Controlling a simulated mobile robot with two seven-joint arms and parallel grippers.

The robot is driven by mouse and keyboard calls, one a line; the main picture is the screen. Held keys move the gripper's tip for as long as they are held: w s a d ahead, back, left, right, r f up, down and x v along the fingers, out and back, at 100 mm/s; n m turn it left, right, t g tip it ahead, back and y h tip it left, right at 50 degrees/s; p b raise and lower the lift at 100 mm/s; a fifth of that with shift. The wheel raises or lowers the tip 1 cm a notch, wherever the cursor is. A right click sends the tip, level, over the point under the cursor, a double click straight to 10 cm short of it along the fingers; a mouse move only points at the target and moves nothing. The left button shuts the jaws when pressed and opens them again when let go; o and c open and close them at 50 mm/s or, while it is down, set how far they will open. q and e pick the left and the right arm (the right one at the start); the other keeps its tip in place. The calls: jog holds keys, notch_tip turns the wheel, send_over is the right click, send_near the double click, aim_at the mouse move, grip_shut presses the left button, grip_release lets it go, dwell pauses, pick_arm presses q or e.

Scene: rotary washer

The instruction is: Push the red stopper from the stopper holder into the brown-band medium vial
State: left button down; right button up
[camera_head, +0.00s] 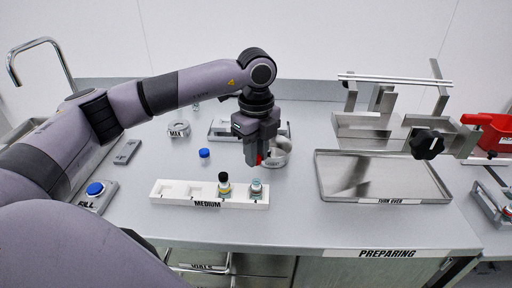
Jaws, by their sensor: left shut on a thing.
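My left gripper (256,160) points down above the worktop, shut on the small red stopper (259,159), which is mostly hidden between its fingers. A pale round holder (278,152), probably the stopper holder, stands right beside the gripper, partly hidden by it. The white rack marked MEDIUM (175,189) is in front of the gripper. It holds a vial with a dark top and yellowish band (224,186) and, to the right, a vial with a pale bluish top (256,187). Which one has the brown band is too small to tell. My right gripper is out of view.
A loose blue-capped item (204,154) stands behind the rack. A shallow metal tray marked TURN OVER (430,187) lies to the right. Behind it are metal brackets and a black knob (427,144). A blue button (95,188) is at left. The worktop between rack and tray is clear.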

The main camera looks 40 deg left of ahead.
pick_arm(q)
jog(key=shift+f, duration=0.45)
jog(key=shift+f+b, duration=1.5)
jog(key=shift+f, duration=0.6)
jog(key=shift+r+p, duration=0.3)
jog(key=shift+r, duration=0.15)
jog(key=shift+f+b, duration=0.6)
jog(key=shift+f, duration=0.25)
dwell(0.4)
jog(key=c, duration=0.9)
grip_release()
